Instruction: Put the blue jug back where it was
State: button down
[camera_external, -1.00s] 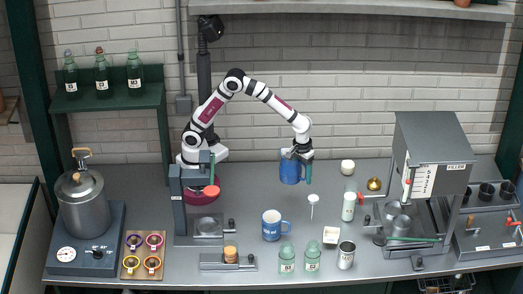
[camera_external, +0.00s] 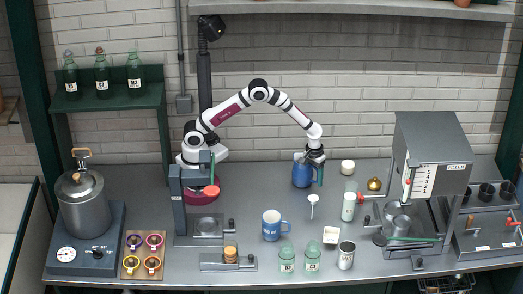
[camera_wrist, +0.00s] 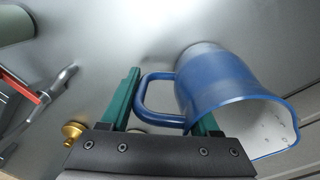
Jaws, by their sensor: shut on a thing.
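The blue jug (camera_external: 302,174) is at the back middle of the counter, below my arm. In the wrist view the jug (camera_wrist: 225,85) shows its open rim and its handle, which lies between the two green fingers. My gripper (camera_external: 316,160) is shut on the jug by the handle; the fingers also show in the wrist view (camera_wrist: 165,105). The jug looks close to upright. I cannot tell whether its base touches the counter.
A white round pot (camera_external: 347,167) and a brass bell-shaped thing (camera_external: 374,184) stand to the right. A white funnel-like thing (camera_external: 313,199) is just in front. A blue-and-white mug (camera_external: 273,226) stands nearer the front. The filler machine (camera_external: 432,160) stands farther right.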

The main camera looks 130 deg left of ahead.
jog(key=shift+f, duration=0.2)
jog(key=shift+c, duration=0.6)
grip_release()
